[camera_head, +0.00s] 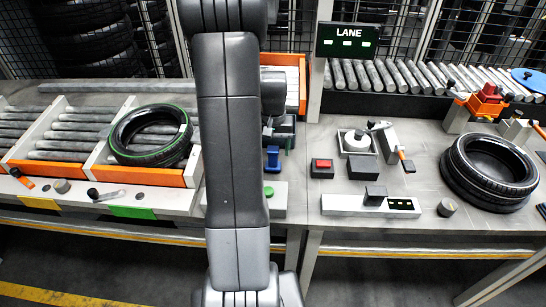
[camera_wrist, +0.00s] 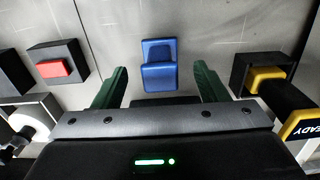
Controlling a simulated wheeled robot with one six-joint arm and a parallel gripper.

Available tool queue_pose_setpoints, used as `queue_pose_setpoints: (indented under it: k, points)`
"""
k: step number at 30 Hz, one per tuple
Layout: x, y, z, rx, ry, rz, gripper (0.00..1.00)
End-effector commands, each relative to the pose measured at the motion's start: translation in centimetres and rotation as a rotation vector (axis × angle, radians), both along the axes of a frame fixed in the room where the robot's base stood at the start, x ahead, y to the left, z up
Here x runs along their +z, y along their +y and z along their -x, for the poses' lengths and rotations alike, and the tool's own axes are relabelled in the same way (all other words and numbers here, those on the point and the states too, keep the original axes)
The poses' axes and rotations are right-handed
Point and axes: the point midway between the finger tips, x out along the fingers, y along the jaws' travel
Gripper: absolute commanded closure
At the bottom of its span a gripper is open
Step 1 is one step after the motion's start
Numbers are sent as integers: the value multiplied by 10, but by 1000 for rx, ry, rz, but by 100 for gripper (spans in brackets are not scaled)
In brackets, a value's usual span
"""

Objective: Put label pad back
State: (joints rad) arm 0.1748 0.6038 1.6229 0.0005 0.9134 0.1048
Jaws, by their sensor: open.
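A small blue stepped block (camera_wrist: 159,65), which may be the label pad, lies on the grey worktop. It also shows just right of my arm in the head view (camera_head: 272,158). My gripper (camera_wrist: 157,80) is open, with its two green fingers on either side of the block's near part and a gap on both sides. I cannot tell how high the fingers are above the worktop. In the head view my arm hides most of the gripper. No other thing that is clearly a label pad shows.
A red-button box (camera_wrist: 54,68) and a white roll (camera_wrist: 33,122) are left of my gripper in the wrist view. A black-and-yellow part (camera_wrist: 268,78) with a READY sign is close on the right.

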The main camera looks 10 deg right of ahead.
Motion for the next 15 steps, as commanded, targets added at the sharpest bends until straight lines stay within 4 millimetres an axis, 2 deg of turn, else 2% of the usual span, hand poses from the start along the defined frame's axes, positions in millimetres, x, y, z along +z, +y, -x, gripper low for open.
queue_pose_setpoints:
  k: [1,6,10,15]
  points:
    - [13,0,-1,0,-5,0,33]
    - [46,0,0,0,-3,1,33]
    - [63,0,0,0,-1,0,33]
    - [71,0,0,0,0,0,33]
